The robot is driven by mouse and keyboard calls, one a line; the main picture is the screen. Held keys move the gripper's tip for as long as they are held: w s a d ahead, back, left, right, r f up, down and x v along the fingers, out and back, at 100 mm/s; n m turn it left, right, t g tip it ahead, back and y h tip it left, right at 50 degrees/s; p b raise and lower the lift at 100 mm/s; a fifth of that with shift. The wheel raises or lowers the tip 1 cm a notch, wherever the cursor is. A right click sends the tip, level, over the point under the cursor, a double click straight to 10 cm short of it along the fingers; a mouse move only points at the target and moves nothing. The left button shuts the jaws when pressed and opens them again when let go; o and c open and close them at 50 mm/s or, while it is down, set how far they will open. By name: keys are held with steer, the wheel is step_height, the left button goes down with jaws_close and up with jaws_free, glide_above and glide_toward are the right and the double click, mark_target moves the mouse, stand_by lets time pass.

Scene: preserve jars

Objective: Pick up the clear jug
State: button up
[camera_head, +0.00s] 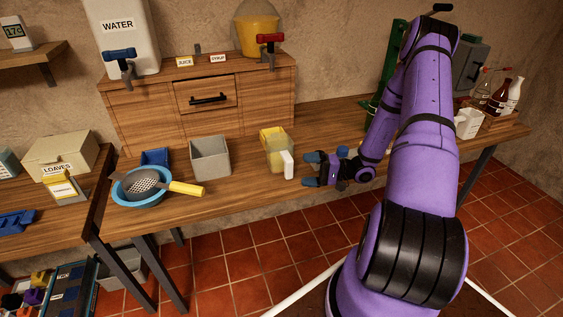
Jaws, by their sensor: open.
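The clear jug (276,160) stands upright on the wooden table, right of a grey square container. It looks see-through and yellowish, with a white handle (288,164) on its right side facing the front. A yellow thing shows behind or through it. My gripper (308,171) is just right of the jug, its blue-grey fingertips pointing left toward the handle. It is open and nothing shows between its fingers. A small gap appears between fingertips and handle, though the depth is hard to tell.
A grey container (210,158) stands left of the jug. A blue bowl (126,194) holds a strainer with a yellow handle (187,188). A wooden drawer cabinet (206,112) stands behind. The table's front edge is close. A white cup (468,123) and bottles stand far right.

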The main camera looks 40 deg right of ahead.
mark_target(287, 179)
steer(key=shift+x, duration=3.55)
steer(key=shift+r, duration=0.15)
steer(key=c, duration=0.7)
